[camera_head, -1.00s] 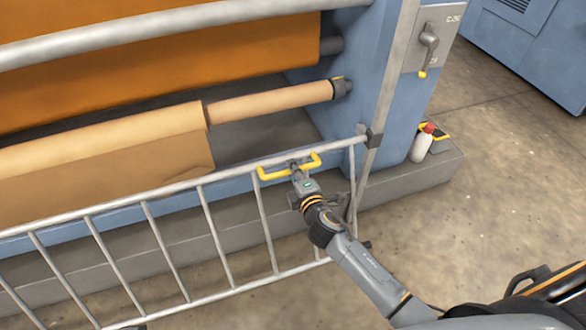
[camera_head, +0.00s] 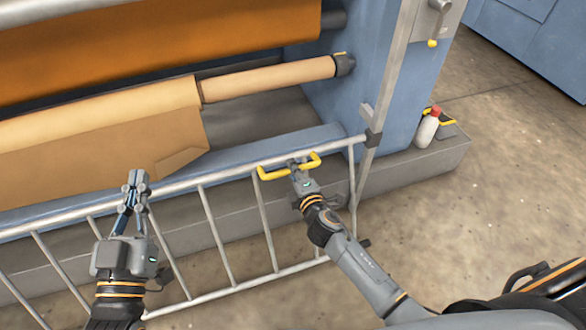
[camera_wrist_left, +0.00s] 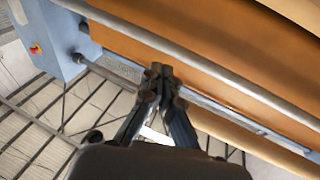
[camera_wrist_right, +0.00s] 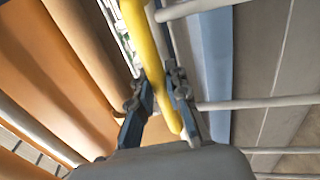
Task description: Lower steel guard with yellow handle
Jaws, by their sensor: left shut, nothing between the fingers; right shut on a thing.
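The steel guard (camera_head: 228,235) is a barred rail in front of the press, low in the head view. Its yellow handle (camera_head: 272,173) sits on the top rail near the right end. My right gripper (camera_head: 297,167) is shut on the yellow handle, and the right wrist view shows the handle (camera_wrist_right: 150,55) between its fingers (camera_wrist_right: 158,90). My left gripper (camera_head: 136,180) is shut and empty, over the top rail further left. Its closed fingertips (camera_wrist_left: 160,72) also show in the left wrist view. I cannot tell whether it touches the rail.
Behind the guard are an orange sheet (camera_head: 150,50) and a tan roll (camera_head: 268,80). A grey post (camera_head: 385,105) stands at the guard's right end. A white bottle with a red cap (camera_head: 427,130) stands on the plinth. The floor at right is clear.

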